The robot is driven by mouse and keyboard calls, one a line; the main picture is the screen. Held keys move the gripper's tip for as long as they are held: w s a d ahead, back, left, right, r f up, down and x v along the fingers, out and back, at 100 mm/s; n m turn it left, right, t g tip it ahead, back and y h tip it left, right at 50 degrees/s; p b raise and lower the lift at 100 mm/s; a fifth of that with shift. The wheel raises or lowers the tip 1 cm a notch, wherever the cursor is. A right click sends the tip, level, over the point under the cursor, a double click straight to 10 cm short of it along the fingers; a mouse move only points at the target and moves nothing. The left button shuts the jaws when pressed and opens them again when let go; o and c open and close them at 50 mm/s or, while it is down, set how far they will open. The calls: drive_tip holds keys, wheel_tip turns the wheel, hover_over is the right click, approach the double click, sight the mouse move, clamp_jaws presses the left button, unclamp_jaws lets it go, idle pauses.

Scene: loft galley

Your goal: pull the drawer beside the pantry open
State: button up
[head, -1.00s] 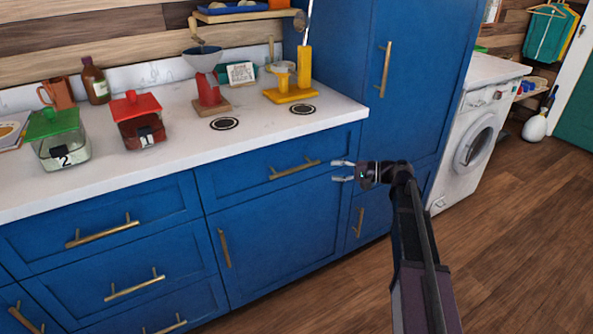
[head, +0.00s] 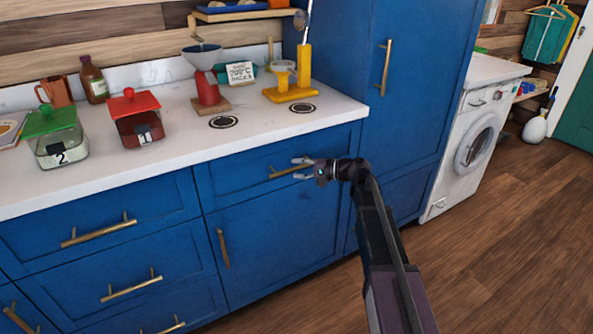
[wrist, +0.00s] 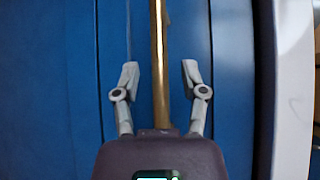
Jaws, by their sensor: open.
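The blue drawer (head: 235,175) beside the tall blue pantry (head: 410,90) is shut, just under the white counter. Its brass bar handle (head: 283,172) runs across the drawer front, and its right part is hidden behind my gripper. My gripper (head: 297,168) is open and empty at the right end of this handle. In the wrist view the brass handle (wrist: 158,60) runs between the two spread fingers of my gripper (wrist: 160,82). Neither finger visibly touches it.
The white counter (head: 240,140) overhangs above the drawer and holds red-lidded (head: 135,118) and green-lidded (head: 52,135) jars. A cupboard door (head: 270,240) is below the drawer. A washing machine (head: 475,145) stands right of the pantry. Wooden floor at the right is clear.

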drive_tip(key=shift+w+a, duration=0.1)
drive_tip(key=shift+a, duration=0.5)
clamp_jaws()
drive_tip(key=shift+d, duration=0.15)
